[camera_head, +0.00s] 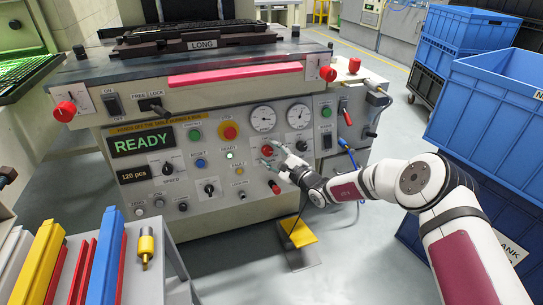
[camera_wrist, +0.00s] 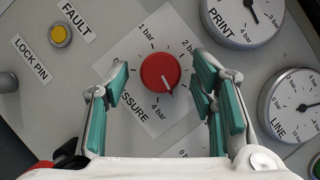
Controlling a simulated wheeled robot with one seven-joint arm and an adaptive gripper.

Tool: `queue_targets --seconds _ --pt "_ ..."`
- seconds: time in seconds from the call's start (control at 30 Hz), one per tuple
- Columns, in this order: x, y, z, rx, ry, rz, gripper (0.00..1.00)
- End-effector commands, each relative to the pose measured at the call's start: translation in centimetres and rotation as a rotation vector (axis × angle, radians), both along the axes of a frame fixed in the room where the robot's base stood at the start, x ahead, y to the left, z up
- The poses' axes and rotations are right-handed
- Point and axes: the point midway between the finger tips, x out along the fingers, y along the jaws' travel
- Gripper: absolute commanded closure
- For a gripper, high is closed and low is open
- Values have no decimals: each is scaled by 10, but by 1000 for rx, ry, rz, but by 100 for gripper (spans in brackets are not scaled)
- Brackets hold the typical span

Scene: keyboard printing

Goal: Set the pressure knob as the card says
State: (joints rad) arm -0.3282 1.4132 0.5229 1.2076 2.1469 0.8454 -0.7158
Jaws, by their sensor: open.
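The red pressure knob (camera_wrist: 160,71) sits on a white dial plate with bar marks; "1 bar", "2 bar" and "4 bar" are readable. Its white pointer line points down and slightly right, close to the "4 bar" side. My gripper (camera_wrist: 161,66) is open, with a green-padded finger on each side of the knob and gaps between pads and knob. In the head view my gripper (camera_head: 268,153) is at the panel, in front of the red knob (camera_head: 266,151). No card with a pressure value is readable; a plate (camera_head: 203,44) on top reads "LONG".
Two gauges, PRINT (camera_wrist: 243,17) and LINE (camera_wrist: 296,103), lie right of the knob. A yellow FAULT lamp (camera_wrist: 60,34) is at upper left. In the head view, a red emergency button (camera_head: 229,131) and other switches surround my gripper. Blue crates (camera_head: 495,105) stand at right.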

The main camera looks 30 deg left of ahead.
Motion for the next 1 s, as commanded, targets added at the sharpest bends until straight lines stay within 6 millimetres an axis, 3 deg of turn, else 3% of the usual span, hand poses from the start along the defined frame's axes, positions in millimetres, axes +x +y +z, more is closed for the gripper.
queue_targets --seconds 0.1,0.3,0.67,1.0 --pt "0 0 0 0 0 0 51" --pt "0 0 0 0 -1 0 96" --pt "0 -1 0 -23 -28 12 97" --pt "2 -1 3 -158 -188 78 97"
